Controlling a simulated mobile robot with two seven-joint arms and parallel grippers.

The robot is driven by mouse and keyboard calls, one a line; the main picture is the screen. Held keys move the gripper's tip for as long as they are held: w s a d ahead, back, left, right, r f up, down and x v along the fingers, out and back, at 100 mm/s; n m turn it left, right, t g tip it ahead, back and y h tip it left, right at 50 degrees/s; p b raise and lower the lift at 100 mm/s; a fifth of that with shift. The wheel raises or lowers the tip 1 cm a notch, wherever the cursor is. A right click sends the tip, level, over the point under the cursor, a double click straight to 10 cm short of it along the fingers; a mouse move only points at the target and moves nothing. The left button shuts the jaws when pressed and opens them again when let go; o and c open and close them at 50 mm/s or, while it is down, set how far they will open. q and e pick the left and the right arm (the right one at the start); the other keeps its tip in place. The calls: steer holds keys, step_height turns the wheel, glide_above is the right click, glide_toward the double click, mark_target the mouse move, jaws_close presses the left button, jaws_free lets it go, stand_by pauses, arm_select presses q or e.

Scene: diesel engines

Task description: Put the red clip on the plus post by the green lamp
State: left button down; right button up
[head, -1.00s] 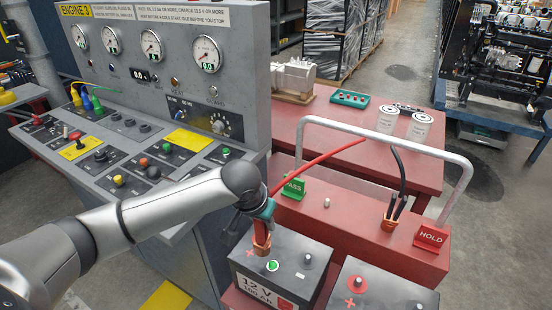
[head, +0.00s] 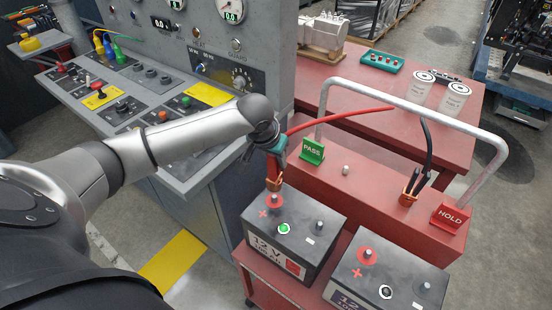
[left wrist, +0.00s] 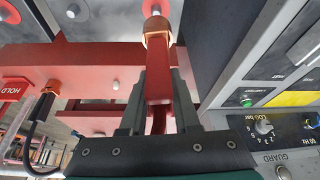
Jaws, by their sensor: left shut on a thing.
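My left gripper (head: 275,160) is shut on the red clip (head: 274,177), held upright with its copper jaws down. The plus post (head: 274,199), with a red ring and plus mark, shows just below the jaws on the left battery (head: 318,233). The green lamp (head: 284,228) is lit on that battery's top. In the left wrist view, the clip's copper end (left wrist: 157,27) is right at the post (left wrist: 153,8); I cannot tell whether they touch. A red cable runs from the clip. My right gripper is not in view.
A second battery (head: 390,271) stands to the right, its lamp (head: 385,292) unlit. Behind, a red cart with a grey handle (head: 330,100) carries PASS (head: 312,151) and HOLD (head: 451,217) signs and a black clip (head: 409,192). The control console (head: 180,110) is left.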

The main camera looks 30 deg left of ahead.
mark_target(276, 176)
arm_select(q)
steer(key=shift+f+b, duration=1.8)
steer(key=shift+b, duration=0.2)
steer(key=shift+f, duration=1.4)
steer(key=c, duration=0.6)
jaws_free()
steer(key=shift+o, duration=0.2)
steer(key=p+v, duration=0.3)
steer(key=v, duration=1.2)
steer(key=shift+p, duration=0.3)
steer(key=shift+r, duration=0.1)
